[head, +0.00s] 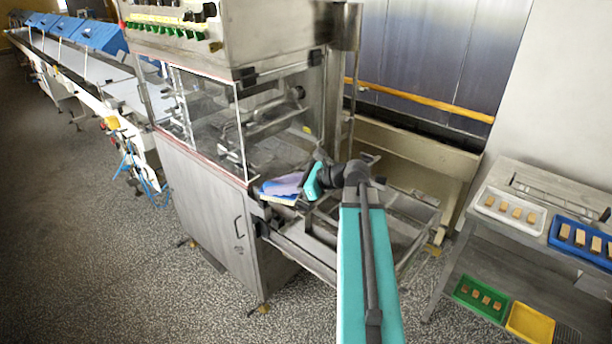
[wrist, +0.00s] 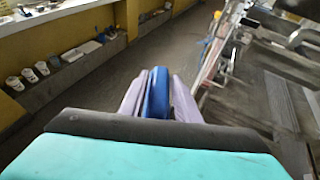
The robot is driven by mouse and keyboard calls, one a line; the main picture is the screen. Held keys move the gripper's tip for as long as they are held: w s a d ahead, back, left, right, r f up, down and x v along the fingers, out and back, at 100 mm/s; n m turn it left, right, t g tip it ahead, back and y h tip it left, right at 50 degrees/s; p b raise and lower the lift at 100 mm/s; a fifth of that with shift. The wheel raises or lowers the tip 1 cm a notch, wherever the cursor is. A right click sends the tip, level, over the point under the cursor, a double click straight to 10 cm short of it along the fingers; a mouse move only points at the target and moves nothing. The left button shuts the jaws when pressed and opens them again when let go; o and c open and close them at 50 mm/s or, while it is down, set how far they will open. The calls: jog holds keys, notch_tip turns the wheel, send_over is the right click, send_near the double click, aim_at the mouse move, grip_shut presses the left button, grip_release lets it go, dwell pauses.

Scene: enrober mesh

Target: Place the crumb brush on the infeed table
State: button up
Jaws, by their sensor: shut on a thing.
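My gripper (head: 281,186) is at the near end of the steel machine, with lavender fingers. In the wrist view, the fingers (wrist: 154,96) are shut on a blue thing (wrist: 157,93), which looks like the crumb brush. In the head view, the gripper and held thing are beside the machine's open end, above a low metal frame (head: 405,207). Whether they touch the frame cannot be told. No surface is clearly marked as the infeed table.
A steel table (head: 483,234) at the right carries a white tray (head: 492,197) and a blue tray (head: 560,223) of biscuits. Green (head: 461,298) and yellow trays (head: 530,326) sit lower. The machine's clear guard (head: 212,115) stands left of my gripper. Open floor (head: 100,270) lies at left.

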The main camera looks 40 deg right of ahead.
jog(key=a+f+n+g+y+b, duration=0.1)
jog(key=a+f+b, duration=0.4)
jog(key=a+f, duration=0.3)
jog(key=w+a+f+n+g+y+b, duration=0.1)
jog(key=a+f+b, duration=0.5)
jog(key=a, duration=0.8)
notch_tip(320, 180, down, 3)
jog(key=shift+r+n+g+y, duration=0.2)
jog(key=shift+n+g+y, duration=0.15)
jog(key=shift+n, duration=0.25)
